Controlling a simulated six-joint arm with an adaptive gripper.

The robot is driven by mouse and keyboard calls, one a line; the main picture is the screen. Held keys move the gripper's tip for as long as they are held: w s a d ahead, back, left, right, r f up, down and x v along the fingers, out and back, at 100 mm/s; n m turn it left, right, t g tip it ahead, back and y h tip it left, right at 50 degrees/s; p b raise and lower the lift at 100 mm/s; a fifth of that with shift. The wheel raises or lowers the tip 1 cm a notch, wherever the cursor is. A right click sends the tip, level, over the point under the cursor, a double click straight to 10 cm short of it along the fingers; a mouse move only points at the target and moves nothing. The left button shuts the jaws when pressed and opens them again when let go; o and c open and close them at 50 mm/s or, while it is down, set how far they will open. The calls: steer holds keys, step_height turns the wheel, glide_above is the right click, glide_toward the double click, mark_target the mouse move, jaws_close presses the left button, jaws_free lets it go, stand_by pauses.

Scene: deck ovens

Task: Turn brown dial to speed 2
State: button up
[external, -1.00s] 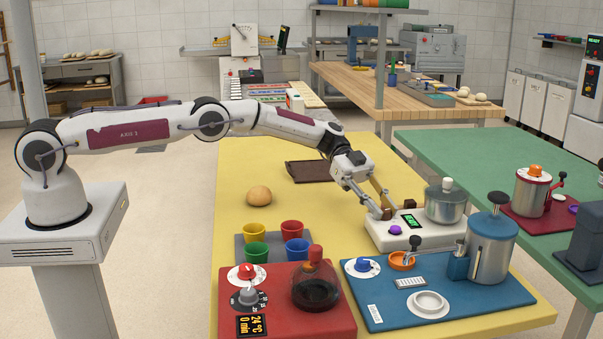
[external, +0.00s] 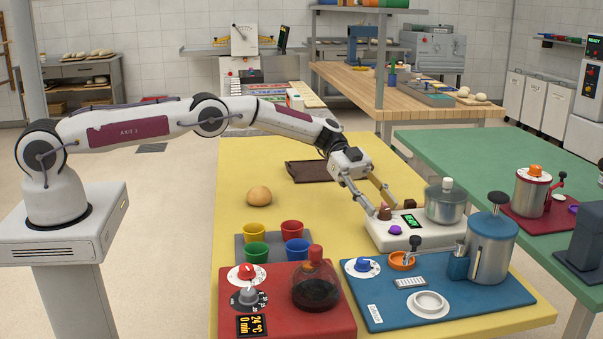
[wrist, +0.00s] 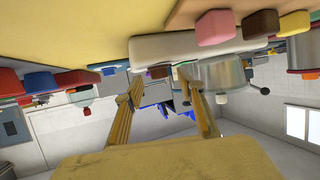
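The white appliance (external: 376,236) stands on the yellow table in the external view, with a green display (external: 411,220) and a metal pot (external: 445,203). A small brown knob-like part (external: 384,213), apparently the brown dial, is at its left end; its setting is too small to read. A darker brown block (external: 410,204) sits behind the display. My gripper (external: 379,203) is over the left end of the appliance, close to the brown part; contact cannot be made out. In the wrist view my gripper (wrist: 166,100) has its two tan fingers well apart, with nothing held between them.
A purple knob (external: 395,230) sits at the appliance's front. A blue board (external: 385,312) with a steel canister (external: 492,250) and a red unit (external: 290,335) with a glass flask (external: 316,290) stand nearer the camera. Coloured cups and a bun (external: 259,196) lie left; yellow tabletop behind is partly clear.

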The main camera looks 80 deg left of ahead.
steer(key=v, duration=1)
steer(key=shift+a, duration=0.2)
steer(key=shift+s, duration=0.1)
steer(key=d+r+t+h, duration=0.1)
steer(key=d+r, duration=0.6)
steer(key=s+f+n+t+y, duration=0.1)
steer(key=f+n, duration=0.1)
steer(key=f+n+t+y, duration=0.2)
steer(key=f, duration=0.1)
steer(key=s+f+n+t+y, duration=0.1)
steer(key=f+n, duration=0.1)
steer(key=f, duration=0.1)
steer(key=shift+s+a+f+t+y, duration=0.2)
steer(key=shift+s+t+y, duration=0.1)
steer(key=shift+s+t, duration=0.1)
steer(key=shift+w+a+f, duration=0.15)
stand_by(0.3)
steer(key=shift+x, duration=3.9)
